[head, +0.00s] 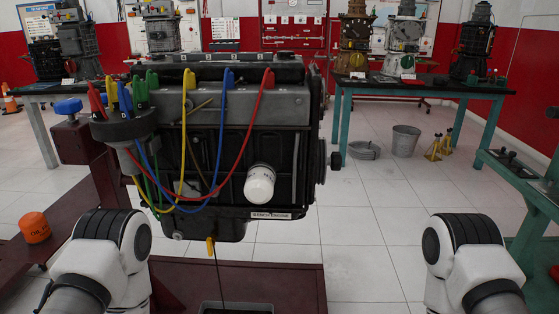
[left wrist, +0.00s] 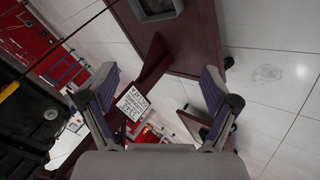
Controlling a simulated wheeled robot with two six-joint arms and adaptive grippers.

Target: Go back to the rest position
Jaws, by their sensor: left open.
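My left gripper (left wrist: 155,88) is open in the left wrist view, with nothing between its two fingers. Behind it are the dark red stand and the white floor. In the head view only my two white and black arm links show, at the lower left and lower right. Both grippers are out of that view. The engine (head: 240,140) stands in the middle of the head view, with coloured leads, a white filter (head: 260,184) on its side and a label at its lower edge. My arm links look apart from it.
The dark red stand (head: 290,285) lies below the engine. An orange filter (head: 34,227) sits at the left. Tables with other engines stand behind; a bucket (head: 405,140) and yellow jack stands (head: 436,148) are on the floor. A green bench (head: 528,187) is at right.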

